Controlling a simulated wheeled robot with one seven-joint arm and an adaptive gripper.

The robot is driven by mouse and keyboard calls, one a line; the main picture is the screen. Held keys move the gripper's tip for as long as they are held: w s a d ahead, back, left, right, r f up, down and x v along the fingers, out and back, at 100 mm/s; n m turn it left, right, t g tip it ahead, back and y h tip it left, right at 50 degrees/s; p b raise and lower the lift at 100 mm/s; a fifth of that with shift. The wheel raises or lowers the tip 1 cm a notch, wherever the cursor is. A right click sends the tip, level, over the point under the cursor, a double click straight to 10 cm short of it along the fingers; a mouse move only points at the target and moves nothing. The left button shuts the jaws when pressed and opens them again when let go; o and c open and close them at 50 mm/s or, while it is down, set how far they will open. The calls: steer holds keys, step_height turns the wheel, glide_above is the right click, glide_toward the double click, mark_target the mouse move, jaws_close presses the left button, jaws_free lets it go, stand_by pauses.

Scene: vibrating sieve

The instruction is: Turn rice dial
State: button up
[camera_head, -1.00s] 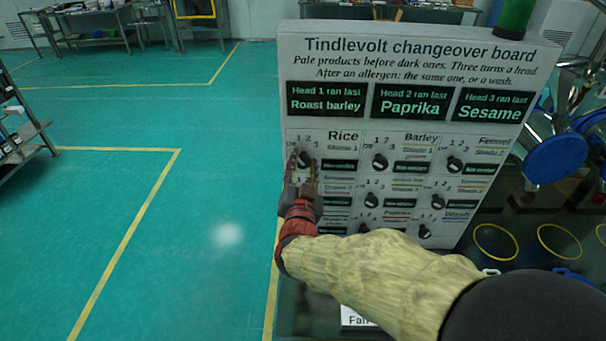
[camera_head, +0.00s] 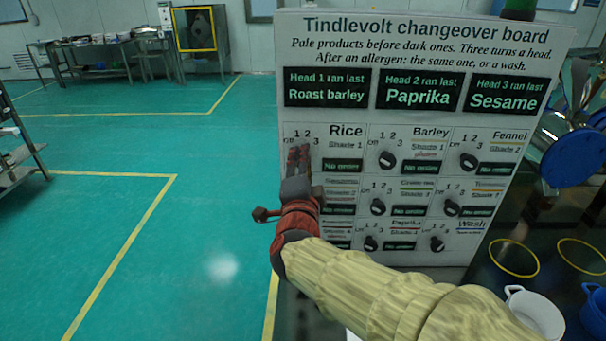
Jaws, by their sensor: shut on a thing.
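The changeover board (camera_head: 425,45) stands upright in the middle and right of the view, with rows of labelled dials. The rice panel (camera_head: 345,131) is at its upper left, marked Off, 1, 2 and 3, with a "No order" strip (camera_head: 342,165). My gripper (camera_head: 299,155) reaches up from below and is shut at the rice dial. Its fingers hide the dial, so I cannot see which mark it points to. The barley dial (camera_head: 387,160) and the fennel dial (camera_head: 468,161) are in plain view to the right.
The strips above read Roast barley, Paprika and Sesame for heads 1 to 3. A white pot (camera_head: 535,312), a blue pot (camera_head: 595,310) and yellow rings (camera_head: 513,258) lie at the lower right. The green floor (camera_head: 130,140) at left is open.

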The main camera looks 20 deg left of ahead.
steer(key=shift+f+m+b, duration=0.15)
steer(key=shift+m+b, duration=0.4)
steer(key=shift+m, duration=0.15)
steer(key=o, duration=1.1)
steer(key=shift+s, duration=0.1)
steer(key=v, duration=1.1)
steer(key=shift+s, duration=0.35)
